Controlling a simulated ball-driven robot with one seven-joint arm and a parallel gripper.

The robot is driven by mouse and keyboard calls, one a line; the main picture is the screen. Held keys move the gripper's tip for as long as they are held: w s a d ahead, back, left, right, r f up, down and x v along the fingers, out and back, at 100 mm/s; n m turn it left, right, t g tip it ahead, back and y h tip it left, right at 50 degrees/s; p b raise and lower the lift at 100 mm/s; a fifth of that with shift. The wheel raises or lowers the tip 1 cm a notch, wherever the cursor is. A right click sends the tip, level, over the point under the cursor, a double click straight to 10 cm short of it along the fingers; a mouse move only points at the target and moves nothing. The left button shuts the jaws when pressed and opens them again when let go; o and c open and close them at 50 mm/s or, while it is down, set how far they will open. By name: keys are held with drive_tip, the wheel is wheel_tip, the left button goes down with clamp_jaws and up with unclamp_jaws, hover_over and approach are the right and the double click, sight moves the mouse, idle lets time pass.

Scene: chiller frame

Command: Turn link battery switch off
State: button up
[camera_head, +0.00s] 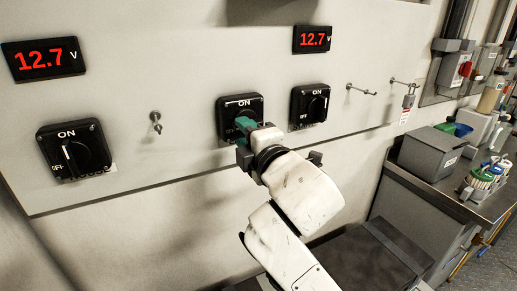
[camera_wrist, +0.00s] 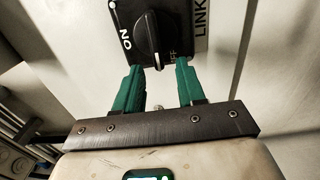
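The link battery switch is the middle black switch plate (camera_head: 226,105) in the head view. The wrist view shows it with a "LINK" label beside it and a black rotary knob (camera_wrist: 151,36). The "ON" mark is on the left there, and part of the "OFF" mark shows at lower right. In the head view my gripper (camera_head: 243,130) covers most of the knob.
Two similar switches are on the panel, one at left (camera_head: 74,150) and one at right (camera_head: 309,106). Two 12.7 V displays (camera_head: 43,59) (camera_head: 312,39) sit above. Metal pegs (camera_head: 156,121) stick out, one with a padlock (camera_head: 408,101). A grey box (camera_head: 431,153) stands on the right bench.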

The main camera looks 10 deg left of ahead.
drive_tip(key=v, duration=0.8)
drive_tip(key=shift+b, duration=0.4)
drive_tip(key=s+d+f+m+g+h+p, duration=0.1)
drive_tip(key=s+d+f+m+g+h, duration=0.25)
drive_tip(key=d+f+m, duration=0.65)
drive_tip(key=s+d+f+m+g+h, duration=0.2)
drive_tip(key=s+d+f+m+h, duration=0.4)
drive_tip(key=f, duration=0.9)
drive_tip(key=s+d+f+m+g, duration=0.2)
drive_tip(key=s+d+f, duration=0.3)
drive_tip(key=s, duration=0.3)
drive_tip(key=s+d+f+m+g, duration=0.3)
drive_tip(key=s+d+f, duration=0.3)
drive_tip(key=s, duration=0.3)
drive_tip(key=s+d+f+m+g, duration=0.3)
drive_tip(key=s+d+f+m, duration=0.1)
drive_tip(key=s, duration=0.4)
drive_tip(key=shift+s+d+f+h+p, duration=0.3)
drive_tip(key=shift+d+f+h+p, duration=0.05)
drive_tip(key=shift+d+f, duration=0.5)
drive_tip(key=shift+a+g, duration=0.1)
drive_tip(key=shift+g, duration=0.15)
